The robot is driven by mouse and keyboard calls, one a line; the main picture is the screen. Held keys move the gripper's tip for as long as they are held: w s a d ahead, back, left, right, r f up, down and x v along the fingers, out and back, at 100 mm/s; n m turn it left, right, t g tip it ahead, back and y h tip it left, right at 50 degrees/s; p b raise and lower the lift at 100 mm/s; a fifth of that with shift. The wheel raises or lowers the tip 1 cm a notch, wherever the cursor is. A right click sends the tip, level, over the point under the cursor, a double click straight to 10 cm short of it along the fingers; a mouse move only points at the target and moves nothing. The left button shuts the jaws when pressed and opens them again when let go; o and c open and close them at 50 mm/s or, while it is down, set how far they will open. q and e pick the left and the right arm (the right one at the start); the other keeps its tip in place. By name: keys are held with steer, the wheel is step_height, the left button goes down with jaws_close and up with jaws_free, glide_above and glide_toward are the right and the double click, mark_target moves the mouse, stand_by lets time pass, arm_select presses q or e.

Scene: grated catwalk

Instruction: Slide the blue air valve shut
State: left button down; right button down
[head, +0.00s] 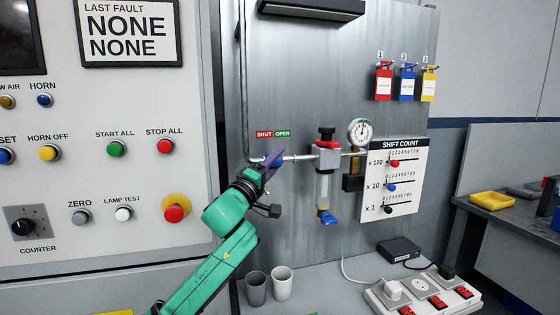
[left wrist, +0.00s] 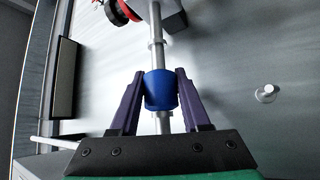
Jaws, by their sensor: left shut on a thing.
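The blue air valve is a blue sleeve (left wrist: 160,90) around a thin metal pipe (left wrist: 157,50), seen in the left wrist view. My left gripper (left wrist: 161,97) is shut on it, with one dark purple finger on each side. In the head view my left gripper (head: 272,163) is at the pipe (head: 300,157), just below the red SHUT label (head: 264,134) and green OPEN label (head: 283,134). There its fingers hide much of the sleeve, so its exact place under the labels is hard to tell. My right gripper is not in view.
Right of my gripper, the pipe meets a red-topped regulator (head: 327,155) and a gauge (head: 360,131). A button panel (head: 100,225) is at the left. Two cups (head: 281,284) and a power strip (head: 425,297) stand below. A shift count board (head: 395,180) hangs at the right.

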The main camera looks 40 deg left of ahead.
arm_select(q)
steer(key=c, duration=0.6)
jaws_free()
steer(key=shift+o, duration=1.2)
steer(key=shift+a, duration=0.15)
steer(key=shift+s+f, duration=0.15)
steer(key=b+v, duration=0.4)
steer(key=v, duration=1)
steer(key=shift+s, duration=0.1)
